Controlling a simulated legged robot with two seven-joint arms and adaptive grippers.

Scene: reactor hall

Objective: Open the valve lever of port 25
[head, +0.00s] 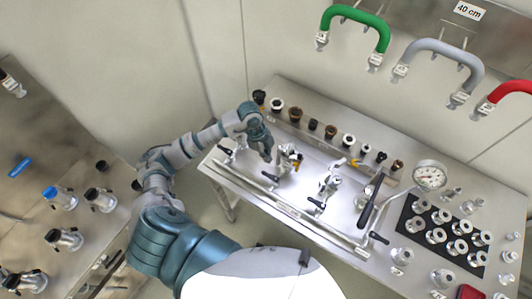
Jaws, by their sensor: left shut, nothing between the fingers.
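On the steel bench stands a row of valves with black levers: one at the left end (225,151), one near the middle left (270,176), one farther right (317,203) and one at the right (379,238). The port numbers are too small to read, so I cannot tell which lever belongs to port 25. My left gripper (267,156) is shut and empty. It points down above the bench, between the left-end lever and a metal valve fitting with brass parts (289,158). I cannot tell whether it touches anything. My right gripper is out of view.
Several dark and white fittings (313,124) line the back of the bench. Green (357,18), grey (446,52) and red (510,90) hoses hang behind. Another bench (40,150) stands left.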

